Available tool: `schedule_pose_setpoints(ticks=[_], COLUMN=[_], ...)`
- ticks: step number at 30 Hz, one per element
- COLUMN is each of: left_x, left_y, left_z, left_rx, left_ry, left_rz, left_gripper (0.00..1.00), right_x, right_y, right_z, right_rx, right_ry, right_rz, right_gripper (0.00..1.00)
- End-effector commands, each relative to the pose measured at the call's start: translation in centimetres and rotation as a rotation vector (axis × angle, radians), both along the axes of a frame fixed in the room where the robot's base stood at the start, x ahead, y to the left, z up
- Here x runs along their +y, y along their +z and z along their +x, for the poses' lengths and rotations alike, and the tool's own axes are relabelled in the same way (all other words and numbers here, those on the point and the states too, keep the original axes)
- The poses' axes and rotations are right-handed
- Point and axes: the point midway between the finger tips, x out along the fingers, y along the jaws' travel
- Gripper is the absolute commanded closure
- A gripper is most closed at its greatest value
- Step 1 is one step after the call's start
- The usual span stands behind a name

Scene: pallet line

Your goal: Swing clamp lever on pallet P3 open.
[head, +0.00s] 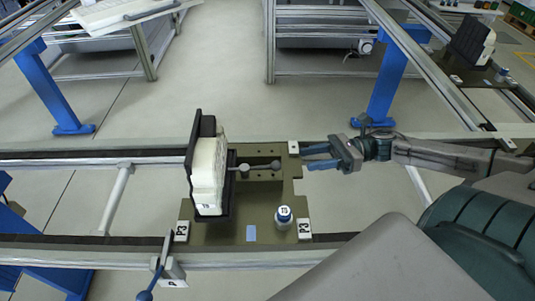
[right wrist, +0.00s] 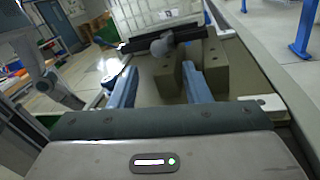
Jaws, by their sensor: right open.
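In the right wrist view a grey knob (right wrist: 162,45) shows ahead, between and beyond the open fingers (right wrist: 158,85). My left gripper is out of view.
A small blue-ended lever (head: 158,270) sits by the front rail. Another pallet with a black fixture (head: 465,45) is at the far right. Rails run left and right.

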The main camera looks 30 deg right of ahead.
Motion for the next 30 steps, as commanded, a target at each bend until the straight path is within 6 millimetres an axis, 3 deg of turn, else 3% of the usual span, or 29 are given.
schedule_pose_setpoints(ticks=[3,6,10,18,30], left_x=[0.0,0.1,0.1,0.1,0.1], left_y=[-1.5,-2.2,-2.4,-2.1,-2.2], left_z=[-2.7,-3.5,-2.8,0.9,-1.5], left_rx=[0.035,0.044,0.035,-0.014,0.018], left_ry=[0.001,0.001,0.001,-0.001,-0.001], left_rz=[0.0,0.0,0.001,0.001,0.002], left_gripper=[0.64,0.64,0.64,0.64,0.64], right_x=[1.9,3.6,5.5,8.3,9.3], right_y=[-0.3,-0.3,0.0,0.1,0.0], right_z=[0.7,1.3,2.0,3.0,3.4], right_rx=[-0.008,-0.01,-0.008,-0.006,-0.002], right_ry=[0.001,0.001,0.0,0.001,0.0], right_rz=[0.005,0.006,0.006,0.004,-0.001], right_gripper=[0.56,0.56,0.56,0.56,0.56])
